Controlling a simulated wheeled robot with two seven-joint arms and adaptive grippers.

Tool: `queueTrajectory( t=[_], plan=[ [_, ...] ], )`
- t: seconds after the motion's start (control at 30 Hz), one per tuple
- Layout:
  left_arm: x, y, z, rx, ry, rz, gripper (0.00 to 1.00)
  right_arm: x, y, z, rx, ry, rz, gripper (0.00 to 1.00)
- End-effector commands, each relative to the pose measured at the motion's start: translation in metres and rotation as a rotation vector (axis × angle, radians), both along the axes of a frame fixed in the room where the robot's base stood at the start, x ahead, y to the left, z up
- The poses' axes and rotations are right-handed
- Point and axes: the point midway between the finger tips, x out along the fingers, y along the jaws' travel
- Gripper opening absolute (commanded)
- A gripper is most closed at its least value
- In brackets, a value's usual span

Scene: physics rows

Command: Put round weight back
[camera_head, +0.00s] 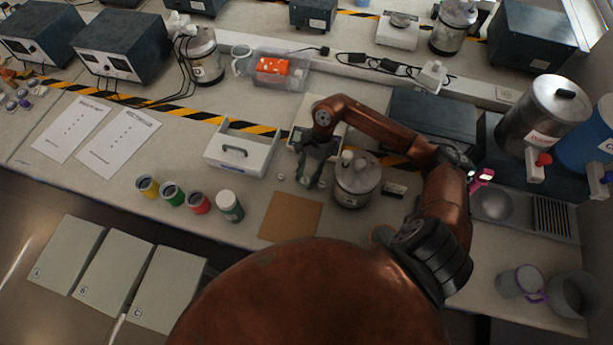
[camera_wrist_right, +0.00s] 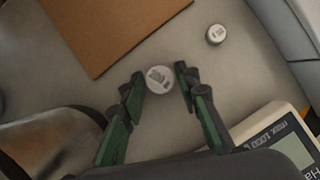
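A small round metal weight (camera_wrist_right: 159,79) stands on the bench between the fingertips of my right gripper (camera_wrist_right: 160,76), with a narrow gap visible on each side. The right gripper (camera_head: 309,182) is open and reaches down to the bench in the head view. A second, smaller round weight (camera_wrist_right: 215,34) stands apart, toward the white box; it also shows in the head view (camera_head: 281,176). The white box with a dark handle (camera_head: 240,151) is left of the gripper. A scale (camera_wrist_right: 278,146) is at the lower right of the wrist view. My left gripper is in neither view.
A brown square board (camera_head: 290,216) lies in front of the gripper. A metal vessel (camera_head: 357,180) stands close on its right.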

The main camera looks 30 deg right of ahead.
Motion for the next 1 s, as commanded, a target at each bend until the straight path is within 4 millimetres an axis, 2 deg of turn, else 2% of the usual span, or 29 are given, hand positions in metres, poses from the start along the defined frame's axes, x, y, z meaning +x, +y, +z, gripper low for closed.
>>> queueTrajectory(
  t=[0.17, 0.43, 0.57, 1.0],
  plan=[
    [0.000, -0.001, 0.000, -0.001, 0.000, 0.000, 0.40, 0.000, 0.000, 0.001, 0.000, -0.001, 0.000, 0.42],
    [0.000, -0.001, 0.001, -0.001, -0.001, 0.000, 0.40, 0.000, 0.000, 0.002, 0.000, -0.001, 0.000, 0.42],
    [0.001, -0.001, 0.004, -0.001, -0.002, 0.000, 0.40, 0.002, -0.003, 0.009, -0.001, -0.003, -0.001, 0.42],
    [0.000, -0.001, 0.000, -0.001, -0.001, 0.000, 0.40, 0.012, -0.034, 0.089, -0.002, -0.002, -0.002, 0.42]
  ],
)
